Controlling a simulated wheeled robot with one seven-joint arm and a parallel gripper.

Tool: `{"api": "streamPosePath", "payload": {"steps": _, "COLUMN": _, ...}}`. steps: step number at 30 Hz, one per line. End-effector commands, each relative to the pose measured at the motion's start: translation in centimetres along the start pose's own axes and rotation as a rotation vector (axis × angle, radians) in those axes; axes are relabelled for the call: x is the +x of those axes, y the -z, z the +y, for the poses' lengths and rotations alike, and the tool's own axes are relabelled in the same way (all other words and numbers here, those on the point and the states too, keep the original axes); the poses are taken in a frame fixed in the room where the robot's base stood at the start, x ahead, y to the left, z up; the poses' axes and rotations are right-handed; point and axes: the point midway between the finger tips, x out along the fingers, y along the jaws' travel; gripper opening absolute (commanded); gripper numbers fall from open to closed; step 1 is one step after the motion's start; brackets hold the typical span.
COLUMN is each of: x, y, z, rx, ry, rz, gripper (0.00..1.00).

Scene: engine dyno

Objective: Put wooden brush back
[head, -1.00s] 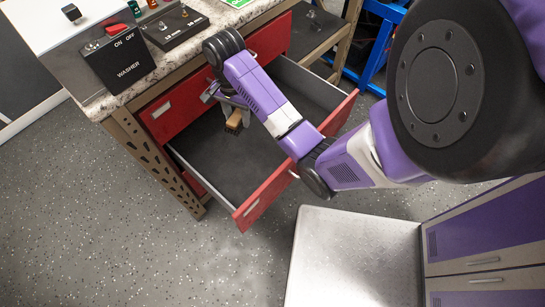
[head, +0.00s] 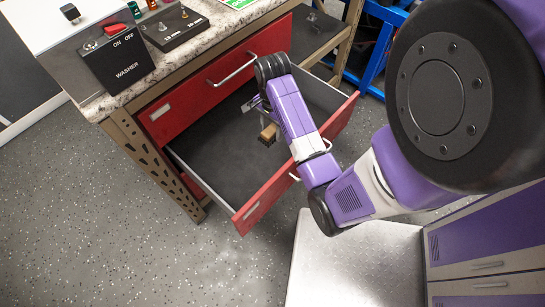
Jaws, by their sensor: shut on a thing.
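The wooden brush (head: 268,134) is a small brown block, held by my gripper (head: 262,118) over the open red drawer (head: 205,160). My gripper points down and is shut on the brush; my purple arm hides part of both. The drawer is pulled well out and its dark floor looks bare. Whether the brush touches the drawer floor I cannot tell.
A speckled countertop (head: 185,55) stands above the drawer, with a black washer switch box (head: 118,60) and another black control box (head: 172,28) on it. A closed red drawer with a handle (head: 232,70) sits just above. Grey floor lies to the left.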

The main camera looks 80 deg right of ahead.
Motion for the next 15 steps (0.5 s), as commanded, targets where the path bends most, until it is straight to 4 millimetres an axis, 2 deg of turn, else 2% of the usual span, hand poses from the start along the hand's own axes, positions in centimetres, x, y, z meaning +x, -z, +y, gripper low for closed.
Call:
{"api": "streamPosePath", "payload": {"steps": 1, "x": 1.6, "y": 0.0, "z": 0.1, "rx": 0.002, "ry": -0.005, "rz": -0.002, "gripper": 0.06}}
{"api": "streamPosePath", "payload": {"steps": 9, "x": 8.2, "y": 0.0, "z": 0.1, "rx": 0.0, "ry": -0.004, "rz": -0.002, "gripper": 0.06}}
{"api": "streamPosePath", "payload": {"steps": 15, "x": 12.0, "y": 0.0, "z": 0.0, "rx": 0.0, "ry": -0.002, "rz": -0.001, "gripper": 0.06}}
